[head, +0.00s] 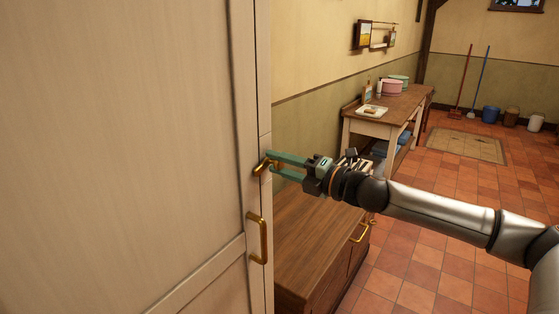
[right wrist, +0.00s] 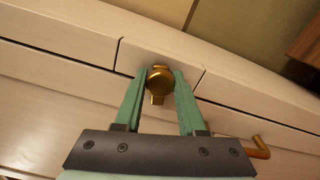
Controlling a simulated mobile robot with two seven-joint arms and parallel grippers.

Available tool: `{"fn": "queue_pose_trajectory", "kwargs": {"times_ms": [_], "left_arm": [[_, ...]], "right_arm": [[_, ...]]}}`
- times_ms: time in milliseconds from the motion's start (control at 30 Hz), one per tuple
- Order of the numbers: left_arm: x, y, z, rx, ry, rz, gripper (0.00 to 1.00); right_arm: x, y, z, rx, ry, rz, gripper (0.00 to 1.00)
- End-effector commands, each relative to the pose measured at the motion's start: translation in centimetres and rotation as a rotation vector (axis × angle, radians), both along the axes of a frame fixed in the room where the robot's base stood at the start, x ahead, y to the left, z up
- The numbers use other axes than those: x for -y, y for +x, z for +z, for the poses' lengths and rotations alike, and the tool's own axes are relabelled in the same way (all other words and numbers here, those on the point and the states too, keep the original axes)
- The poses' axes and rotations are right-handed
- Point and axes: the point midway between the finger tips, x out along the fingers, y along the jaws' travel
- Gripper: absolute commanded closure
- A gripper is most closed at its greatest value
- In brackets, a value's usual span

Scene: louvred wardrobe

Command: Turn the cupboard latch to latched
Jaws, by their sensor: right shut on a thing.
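The brass cupboard latch (head: 262,167) is on the edge of the pale cupboard door (head: 130,120) in the head view, above a brass pull handle (head: 257,238). My right gripper (head: 272,164) comes in from the right with its green fingers at the latch. In the right wrist view the latch (right wrist: 159,80) sits between the two fingertips (right wrist: 160,76), and the gripper is shut on it. Part of the latch is hidden by the fingers in the head view. The pull handle also shows in the right wrist view (right wrist: 256,147). My left gripper is not in view.
A low brown wooden cabinet (head: 315,240) stands just right of the cupboard, below my right arm. Behind it is a table (head: 380,115) with pink and green containers. The tiled floor (head: 420,260) at the right is mostly clear.

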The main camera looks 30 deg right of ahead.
Motion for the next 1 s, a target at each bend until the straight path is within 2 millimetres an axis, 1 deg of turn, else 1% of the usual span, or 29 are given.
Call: {"fn": "queue_pose_trajectory", "kwargs": {"times_ms": [200,400,600,1000], "left_arm": [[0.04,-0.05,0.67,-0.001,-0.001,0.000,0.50],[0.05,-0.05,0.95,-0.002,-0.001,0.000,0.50],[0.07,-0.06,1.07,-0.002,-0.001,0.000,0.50],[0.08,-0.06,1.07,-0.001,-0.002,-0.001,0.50]], "right_arm": [[0.03,0.00,0.07,-0.056,0.134,-0.001,1.00],[0.02,0.01,0.06,-0.088,0.210,-0.001,1.00],[0.03,0.01,0.05,-0.101,0.244,-0.001,1.00],[0.02,0.01,0.05,-0.104,0.251,-0.001,1.00]]}}
